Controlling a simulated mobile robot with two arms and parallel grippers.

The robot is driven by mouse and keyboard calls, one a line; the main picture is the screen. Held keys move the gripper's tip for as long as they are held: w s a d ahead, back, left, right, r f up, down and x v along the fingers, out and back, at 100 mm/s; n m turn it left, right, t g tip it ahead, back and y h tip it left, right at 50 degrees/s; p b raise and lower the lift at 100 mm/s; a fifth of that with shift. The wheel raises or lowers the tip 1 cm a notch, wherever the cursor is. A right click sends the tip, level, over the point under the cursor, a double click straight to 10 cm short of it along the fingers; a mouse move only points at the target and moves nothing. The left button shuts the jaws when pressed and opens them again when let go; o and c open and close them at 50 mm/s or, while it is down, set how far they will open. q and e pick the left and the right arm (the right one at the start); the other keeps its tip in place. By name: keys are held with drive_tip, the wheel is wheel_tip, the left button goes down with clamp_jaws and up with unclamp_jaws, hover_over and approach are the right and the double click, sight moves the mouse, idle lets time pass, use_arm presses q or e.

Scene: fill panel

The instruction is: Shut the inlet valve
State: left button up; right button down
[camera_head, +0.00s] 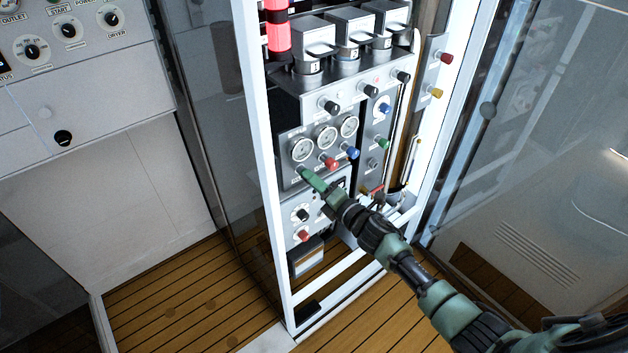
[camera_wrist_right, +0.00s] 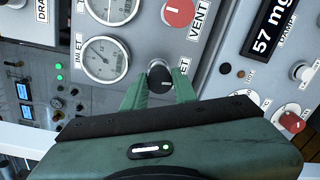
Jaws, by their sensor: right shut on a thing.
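The inlet valve is a black knob (camera_wrist_right: 160,77) with a white pointer line, on the grey fill panel (camera_head: 290,180). In the head view the right gripper (camera_head: 305,174) reaches the panel below the left gauge (camera_head: 302,149) and hides the knob. My left gripper is in neither view.
A red VENT knob (camera_wrist_right: 180,10) and a blue knob (camera_head: 352,153) stick out close by in the same row. Black knobs (camera_head: 330,107) stand above the gauges. A white frame post (camera_head: 268,180) rises left of the panel.

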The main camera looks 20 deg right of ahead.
drive_tip(key=shift+a+f+n+t+b, duration=0.2)
drive_tip(key=shift+n+b, duration=1.3)
drive_tip(key=shift+n, duration=7.15)
drive_tip(key=shift+d+f+n+t+b, duration=0.2)
drive_tip(key=shift+n+b, duration=1.3)
drive_tip(key=shift+n, duration=7.15)
drive_tip(key=shift+a+r, duration=0.1)
drive_tip(key=shift+r, duration=0.05)
drive_tip(key=c, duration=1.1)
unclamp_jaws()
drive_tip(key=shift+r, duration=0.1)
